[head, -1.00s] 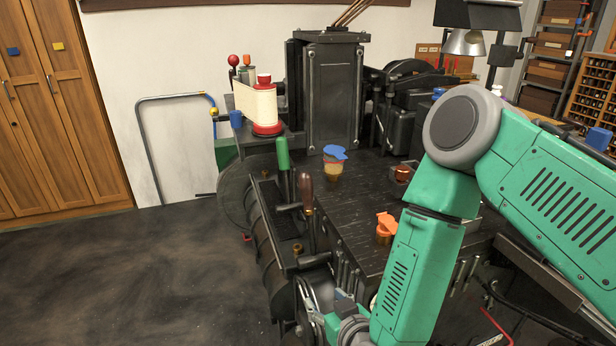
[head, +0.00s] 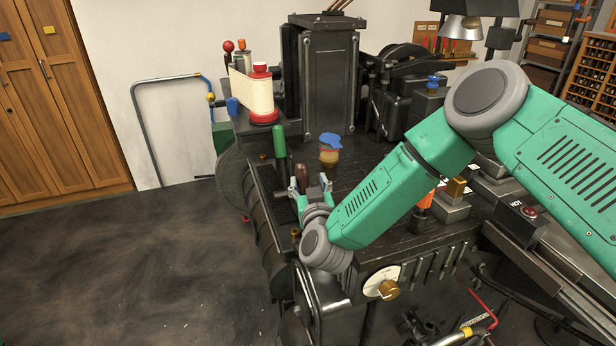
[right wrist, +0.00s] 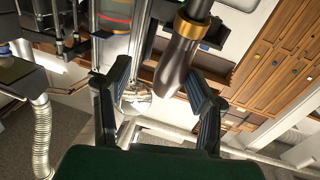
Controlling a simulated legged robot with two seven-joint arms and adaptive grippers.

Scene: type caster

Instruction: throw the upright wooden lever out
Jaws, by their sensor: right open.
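The upright wooden lever (head: 302,176) has a dark brown handle and stands at the machine's near left edge. In the right wrist view the wooden lever (right wrist: 176,68) shows with its brass collar, in the gap between my fingers and nearer the right-hand one. My right gripper (head: 309,184) is open with its fingers on either side of the handle in the head view. In the right wrist view my right gripper (right wrist: 158,85) is open and empty. I cannot tell whether a finger touches the handle. The lever's lower part is hidden behind my gripper in the head view.
A green-handled lever (head: 280,147) stands close behind and left of the wooden one. A blue-lidded jar (head: 330,152) sits on the dark machine top (head: 350,190). Open floor (head: 130,270) lies to the left.

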